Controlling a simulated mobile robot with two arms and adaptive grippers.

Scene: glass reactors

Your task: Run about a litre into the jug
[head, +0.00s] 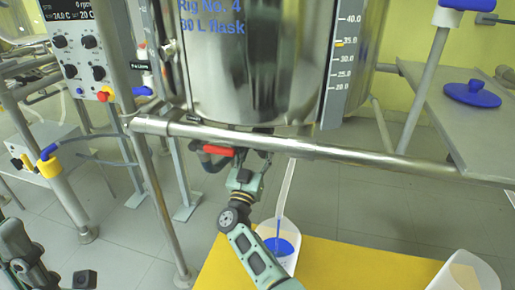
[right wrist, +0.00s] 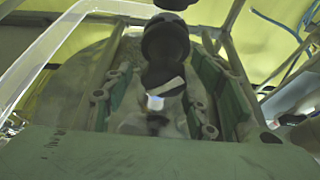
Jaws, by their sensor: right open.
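The steel vessel (head: 265,65) of Rig No. 4 hangs above a horizontal rail, with a level scale (head: 341,60) on its front. A red valve handle (head: 219,151) sits under it at the left. A pale jug (head: 289,232) stands on a yellow surface below, with blue in its bottom and a thin blue line above that. A pale tube or strip (head: 287,185) runs down to it. My right gripper (head: 257,150) is open under the vessel, right of the red handle; in the right wrist view a dark round fitting (right wrist: 165,42) shows between its fingers. My left gripper (head: 35,268) is partly in view; its jaws are unclear.
A second pale container (head: 466,274) is at the lower right of the yellow top (head: 345,265). The steel rail (head: 320,151) crosses in front of the vessel. A control box (head: 80,45) is at the left. A blue lid (head: 471,93) lies on a grey side table (head: 480,130).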

